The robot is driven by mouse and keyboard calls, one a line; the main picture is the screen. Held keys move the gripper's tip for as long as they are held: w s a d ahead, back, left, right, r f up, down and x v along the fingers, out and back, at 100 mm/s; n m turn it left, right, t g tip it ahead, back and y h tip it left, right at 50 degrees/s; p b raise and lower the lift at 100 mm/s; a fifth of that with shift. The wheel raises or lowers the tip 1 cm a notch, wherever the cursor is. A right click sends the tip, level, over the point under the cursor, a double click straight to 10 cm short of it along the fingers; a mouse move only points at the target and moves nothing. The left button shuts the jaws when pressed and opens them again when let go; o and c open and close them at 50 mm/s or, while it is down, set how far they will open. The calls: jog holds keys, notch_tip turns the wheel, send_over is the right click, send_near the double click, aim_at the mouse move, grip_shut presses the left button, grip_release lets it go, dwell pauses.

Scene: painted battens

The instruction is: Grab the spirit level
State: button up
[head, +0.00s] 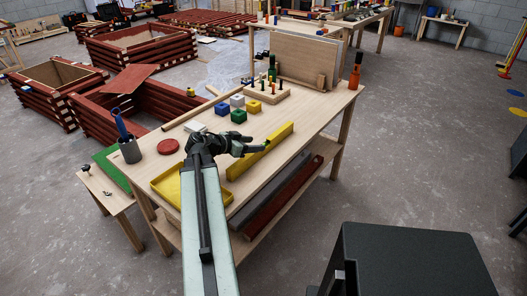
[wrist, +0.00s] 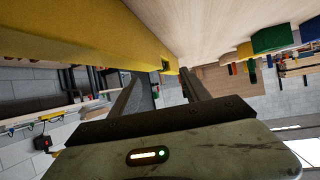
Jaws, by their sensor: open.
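The spirit level is a long yellow bar (head: 275,142) standing on edge on the workbench in the head view. It also fills the upper left of the wrist view (wrist: 75,30), running to a far end with a small dark window. My gripper (head: 262,146) is beside the level, close to its upper edge. In the wrist view its two fingers (wrist: 160,76) are spread apart with nothing clasped between them. The level's far end shows in line with the gap between the fingertips; I cannot tell whether they touch it.
The wooden workbench (head: 310,103) holds blue, green and yellow blocks (head: 239,115), a peg board (head: 266,95), a yellow tray (head: 168,184), a red disc (head: 168,146) and a pen cup (head: 130,150). An orange bottle (head: 355,77) stands at the far right corner. Battens lie on the lower shelf.

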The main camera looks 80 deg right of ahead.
aim_at(263, 143)
jog(key=b+x, duration=0.1)
jog(key=x, duration=0.3)
jog(key=shift+d+f+b, duration=0.15)
jog(key=shift+d+b, duration=0.1)
jog(key=shift+b, duration=0.05)
grip_shut()
notch_tip(263, 143, up, 4)
jog(key=p, duration=0.3)
jog(key=shift+f+p, duration=0.1)
jog(key=shift+p, duration=0.25)
jog(key=w+a+r+p, duration=0.1)
jog(key=w, duration=1.5)
